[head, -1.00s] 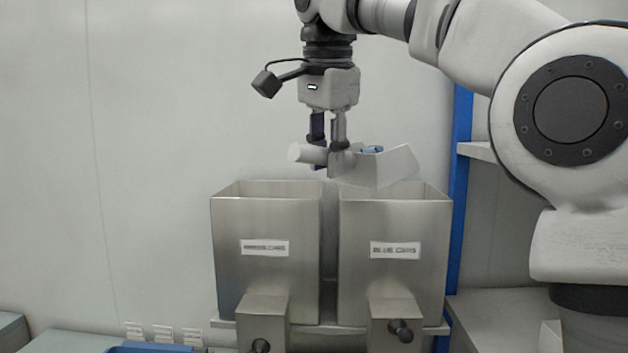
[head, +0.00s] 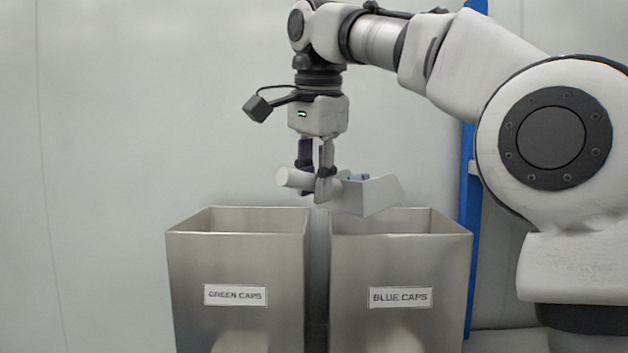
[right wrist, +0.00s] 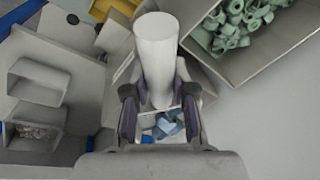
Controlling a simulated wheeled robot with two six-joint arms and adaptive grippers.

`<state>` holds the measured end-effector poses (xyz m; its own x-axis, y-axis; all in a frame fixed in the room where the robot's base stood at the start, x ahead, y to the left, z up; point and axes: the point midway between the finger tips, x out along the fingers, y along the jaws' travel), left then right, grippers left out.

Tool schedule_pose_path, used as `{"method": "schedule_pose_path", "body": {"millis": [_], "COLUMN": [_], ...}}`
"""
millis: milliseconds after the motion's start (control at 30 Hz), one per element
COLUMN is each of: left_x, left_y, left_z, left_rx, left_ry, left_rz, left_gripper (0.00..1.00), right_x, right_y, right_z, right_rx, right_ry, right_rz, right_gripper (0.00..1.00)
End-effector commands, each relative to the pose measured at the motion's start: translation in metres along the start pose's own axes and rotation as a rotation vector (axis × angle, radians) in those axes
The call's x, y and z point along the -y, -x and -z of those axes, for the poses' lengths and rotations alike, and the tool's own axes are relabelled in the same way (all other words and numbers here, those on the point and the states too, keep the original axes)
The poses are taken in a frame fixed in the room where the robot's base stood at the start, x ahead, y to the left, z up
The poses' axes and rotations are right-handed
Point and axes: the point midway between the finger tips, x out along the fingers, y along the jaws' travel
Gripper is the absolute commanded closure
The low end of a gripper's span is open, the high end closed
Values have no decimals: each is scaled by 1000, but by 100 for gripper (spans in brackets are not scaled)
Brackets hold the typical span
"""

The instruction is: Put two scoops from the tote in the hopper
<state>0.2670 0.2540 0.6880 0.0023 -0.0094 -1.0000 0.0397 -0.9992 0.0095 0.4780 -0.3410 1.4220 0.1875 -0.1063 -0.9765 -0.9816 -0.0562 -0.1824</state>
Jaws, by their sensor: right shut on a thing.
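My right gripper (head: 315,182) is shut on the handle of a light grey scoop (head: 368,196). The scoop is above the rear left part of the blue caps hopper (head: 400,263), a steel bin with a label. The green caps hopper (head: 238,262) stands to its left. In the right wrist view the scoop handle (right wrist: 157,55) lies between my fingers (right wrist: 160,105). My left gripper is out of view. I cannot make out the tote.
In the right wrist view a steel bin with green caps (right wrist: 240,22) is at the top right. Grey open boxes (right wrist: 38,82) and a yellow thing (right wrist: 115,35) are at the left. A blue upright post (head: 470,215) stands behind the right hopper. The wall fills the left.

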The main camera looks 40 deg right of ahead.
Motion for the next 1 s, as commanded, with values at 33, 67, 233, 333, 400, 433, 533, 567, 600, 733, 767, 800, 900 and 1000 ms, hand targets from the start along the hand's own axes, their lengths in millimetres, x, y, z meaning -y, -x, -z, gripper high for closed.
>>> {"method": "schedule_pose_path", "body": {"millis": [33,67,233,333,400,433,533,567,600,733,767,800,900,1000], "left_x": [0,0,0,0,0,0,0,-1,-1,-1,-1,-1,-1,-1], "left_y": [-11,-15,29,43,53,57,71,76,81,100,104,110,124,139], "left_z": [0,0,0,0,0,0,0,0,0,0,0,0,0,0], "left_rx": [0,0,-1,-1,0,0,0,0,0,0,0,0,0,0], "left_ry": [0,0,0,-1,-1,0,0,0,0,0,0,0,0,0], "left_rz": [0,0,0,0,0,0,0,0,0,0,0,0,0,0], "left_gripper": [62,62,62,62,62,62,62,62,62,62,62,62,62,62], "right_x": [-2,-3,3,4,5,5,7,7,8,9,10,10,12,13], "right_y": [-13,-18,11,17,22,24,30,31,34,41,43,45,50,56], "right_z": [0,0,11,16,19,20,25,26,28,34,35,37,41,45], "right_rx": [15,25,124,178,214,231,281,297,318,381,396,414,460,503], "right_ry": [-3,-5,-22,-32,-38,-41,-50,-53,-56,-67,-69,-73,-81,-89], "right_rz": [-2,-2,-8,-12,-15,-16,-19,-20,-21,-26,-27,-28,-31,-34], "right_gripper": [100,100,100,100,100,100,100,100,100,100,100,100,100,100]}}
